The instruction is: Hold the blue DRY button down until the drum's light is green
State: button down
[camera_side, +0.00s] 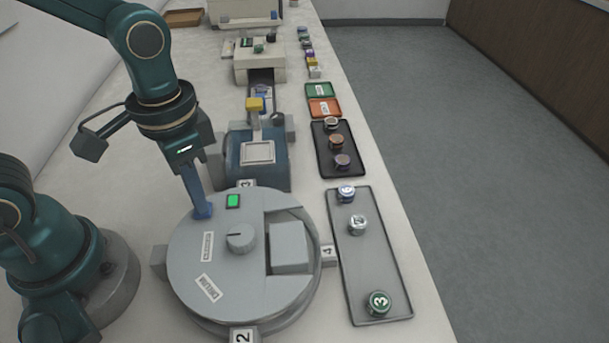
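The drum (190,255) is a round grey machine with a knob (240,240) in the middle of its top. My gripper (202,208) points down at the drum's upper left edge, left of the light. Its fingers look like one narrow bluish bar, so it appears shut, with nothing seen held. A blue patch at the fingertips looks like the blue DRY button (203,213), mostly hidden by them. The tips seem to touch it; how far it is pressed cannot be told.
A blue-grey machine (232,155) stands just behind the drum. Numbered tags surround the drum.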

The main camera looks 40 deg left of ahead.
dwell(0.4)
jog(key=shift+r, duration=1.1)
jog(key=shift+r, duration=2.5)
jog(key=a+n+t, duration=0.1)
jog(key=t, duration=0.1)
jog(key=s+a+n+t, duration=0.1)
jog(key=a+r+n+t, duration=0.1)
jog(key=t, duration=0.1)
jog(key=shift+s+a+t, duration=0.25)
jog(key=shift+s+t, duration=0.05)
jog(key=shift+s, duration=0.05)
